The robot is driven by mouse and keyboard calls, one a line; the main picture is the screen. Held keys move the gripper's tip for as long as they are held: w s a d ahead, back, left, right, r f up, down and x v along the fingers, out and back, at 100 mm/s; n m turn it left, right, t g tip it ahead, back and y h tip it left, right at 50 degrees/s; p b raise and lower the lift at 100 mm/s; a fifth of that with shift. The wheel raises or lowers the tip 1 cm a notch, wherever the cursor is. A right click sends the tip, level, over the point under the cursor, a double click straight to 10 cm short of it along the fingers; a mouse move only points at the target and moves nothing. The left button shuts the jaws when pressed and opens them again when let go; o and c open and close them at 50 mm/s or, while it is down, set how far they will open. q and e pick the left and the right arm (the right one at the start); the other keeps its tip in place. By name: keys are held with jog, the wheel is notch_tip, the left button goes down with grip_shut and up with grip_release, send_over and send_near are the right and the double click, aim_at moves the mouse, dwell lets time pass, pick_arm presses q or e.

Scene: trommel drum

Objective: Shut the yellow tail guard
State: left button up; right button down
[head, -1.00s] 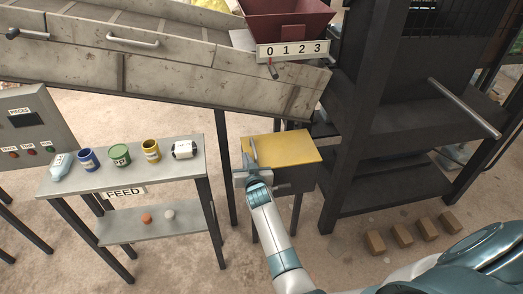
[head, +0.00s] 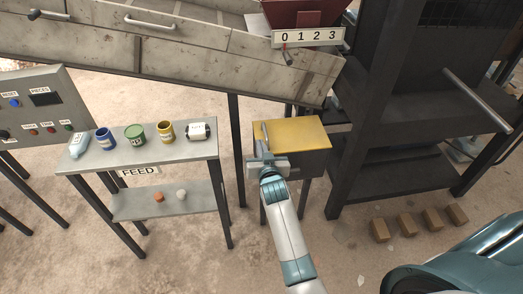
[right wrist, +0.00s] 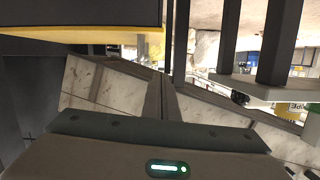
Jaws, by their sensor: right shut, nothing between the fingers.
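The yellow tail guard (head: 298,131) is a flat panel lying almost level on top of a dark box under the chute's lower end. In the right wrist view a yellow edge (right wrist: 90,37) runs beneath a dark face at the upper left. My right gripper (head: 265,138) is shut and empty. Its fingers overlap the panel's near left part in the head view; I cannot tell whether they touch it. The wrist view does not show the fingertips clearly. My left gripper is out of view.
A feed table (head: 140,153) with several cans and bottles stands left of the box. A dark frame (head: 385,120) with a metal bar (head: 478,100) rises on the right. The grey chute (head: 180,58) slopes overhead. Several brown blocks (head: 432,219) lie on the floor.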

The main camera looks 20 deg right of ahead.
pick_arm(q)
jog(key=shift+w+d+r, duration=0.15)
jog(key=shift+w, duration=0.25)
pick_arm(e)
jog(key=shift+v, duration=1.1)
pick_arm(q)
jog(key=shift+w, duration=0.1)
